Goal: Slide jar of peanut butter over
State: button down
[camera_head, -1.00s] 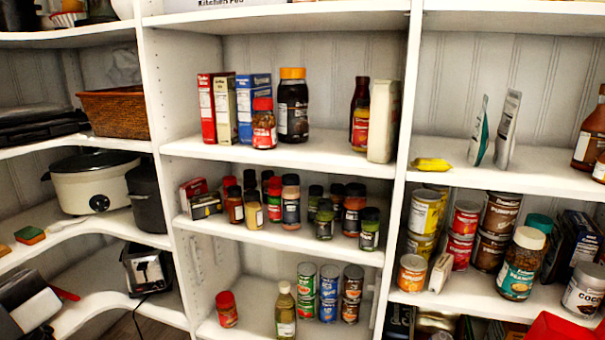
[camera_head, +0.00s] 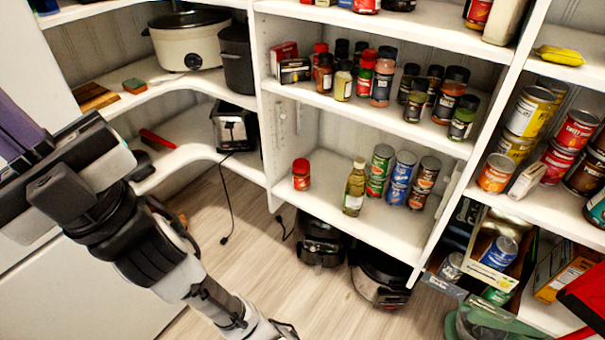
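A small jar with a red lid and a reddish-brown body (camera_head: 301,174) stands upright on the lower middle shelf (camera_head: 330,207), at its left end. It is the likeliest peanut butter jar, but its label is too small to read. Bare shelf lies between it and a bottle of yellowish liquid (camera_head: 355,188) to its right. My arm (camera_head: 150,250) crosses the lower left of the view, in front of the shelving and apart from the jar. Its dark end part is at the left edge; I cannot make out the fingertips or anything held.
Stacked cans (camera_head: 402,175) stand right of the bottle. Spice jars fill the shelf above. A toaster (camera_head: 235,127) sits on the left corner shelf, its cord hanging down. Dark appliances (camera_head: 322,240) stand on the floor below. The wooden floor (camera_head: 290,285) in front is partly clear.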

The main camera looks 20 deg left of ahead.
aim_at(301, 183)
jog(key=i+j+u, duration=0.2)
jog(key=j, duration=0.3)
jog(key=i+j+u, duration=0.15)
jog(key=i+j, duration=0.2)
jog(key=i+j+u, duration=0.2)
jog(key=i+j, duration=0.15)
jog(key=j, duration=0.2)
